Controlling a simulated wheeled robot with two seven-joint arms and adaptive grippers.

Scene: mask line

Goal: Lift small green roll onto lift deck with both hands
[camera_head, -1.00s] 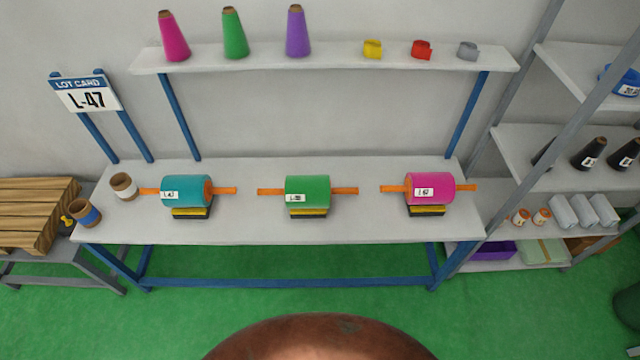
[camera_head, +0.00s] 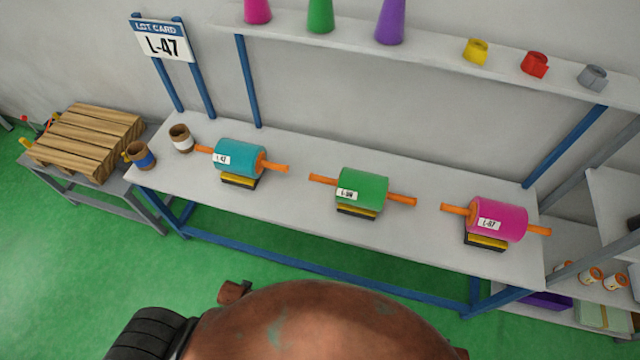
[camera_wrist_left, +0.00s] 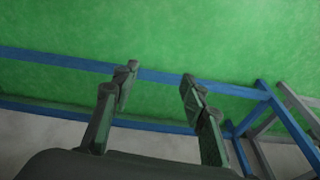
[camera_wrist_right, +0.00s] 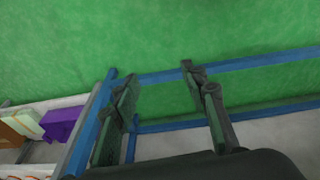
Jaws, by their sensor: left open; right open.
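The green roll (camera_head: 362,187) rests on a black and yellow cradle (camera_head: 357,210) in the middle of the bench, with an orange bar end sticking out on each side. It carries a white label. My left gripper (camera_wrist_left: 160,72) is open and empty in the left wrist view, with green floor and blue bench rails beyond it. My right gripper (camera_wrist_right: 160,78) is open and empty in the right wrist view, over the same kind of background. Neither gripper shows in the head view, and neither wrist view shows the roll. I cannot make out a lift deck for certain.
A teal roll (camera_head: 240,157) and a magenta roll (camera_head: 497,220) sit on cradles either side. A slatted wooden pallet (camera_head: 88,140) lies on a grey stand at the left.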

